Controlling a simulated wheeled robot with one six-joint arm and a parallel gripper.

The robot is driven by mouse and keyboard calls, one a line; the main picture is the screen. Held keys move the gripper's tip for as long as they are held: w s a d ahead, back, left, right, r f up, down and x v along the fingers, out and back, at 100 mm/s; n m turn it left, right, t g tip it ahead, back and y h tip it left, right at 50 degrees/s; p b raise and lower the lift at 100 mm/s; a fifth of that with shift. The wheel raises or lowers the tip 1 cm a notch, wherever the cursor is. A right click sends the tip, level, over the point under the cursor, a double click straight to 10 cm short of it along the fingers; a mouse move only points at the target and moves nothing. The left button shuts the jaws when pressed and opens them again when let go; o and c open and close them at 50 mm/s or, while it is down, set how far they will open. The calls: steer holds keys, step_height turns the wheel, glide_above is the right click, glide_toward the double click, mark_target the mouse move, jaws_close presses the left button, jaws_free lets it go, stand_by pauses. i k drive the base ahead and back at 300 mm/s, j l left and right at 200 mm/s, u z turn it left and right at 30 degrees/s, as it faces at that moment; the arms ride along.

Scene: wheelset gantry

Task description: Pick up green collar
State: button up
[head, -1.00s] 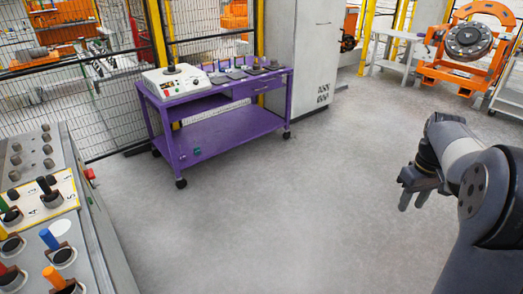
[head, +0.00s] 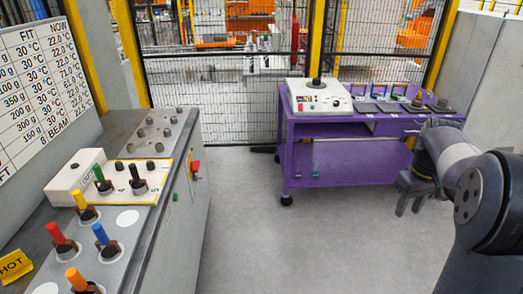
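A green-handled piece (head: 99,174) with a dark round base, seemingly the green collar, stands upright on the cream, yellow-edged plate (head: 150,195) on the left bench. A black-handled piece (head: 137,182) stands just right of it. My gripper (head: 410,207) is at the right of the view, in front of the purple cart and far from the green piece. Its fingers point down, look parted, and hold nothing that I can see.
The grey bench (head: 170,240) also bears red (head: 57,238), blue, yellow and orange-handled pieces, and a white box (head: 76,176). A HOT sign (head: 14,267) stands at its front left. The purple cart (head: 330,165) stands behind open floor (head: 275,245).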

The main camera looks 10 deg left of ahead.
mark_target(97, 169)
steer(key=i+j+u, duration=0.1)
steer(key=i+u, duration=0.2)
steer(key=i, duration=0.5)
steer(key=i+l+u, duration=0.15)
steer(key=i+u, duration=0.15)
steer(key=i, duration=0.5)
steer(key=i+u, duration=0.2)
steer(key=u, duration=0.2)
steer(key=i+u, duration=0.2)
steer(key=u, duration=0.15)
steer(key=i+u, duration=0.15)
steer(key=u, duration=0.25)
steer(key=i+l+u, duration=0.2)
steer(key=u, duration=0.15)
steer(key=i+u, duration=0.15)
steer(key=u, duration=0.3)
steer(key=i+u, duration=0.15)
steer(key=u, duration=0.25)
steer(key=i+l+u, duration=0.1)
steer(key=u, duration=0.35)
steer(key=i+l+u, duration=0.15)
steer(key=u, duration=0.3)
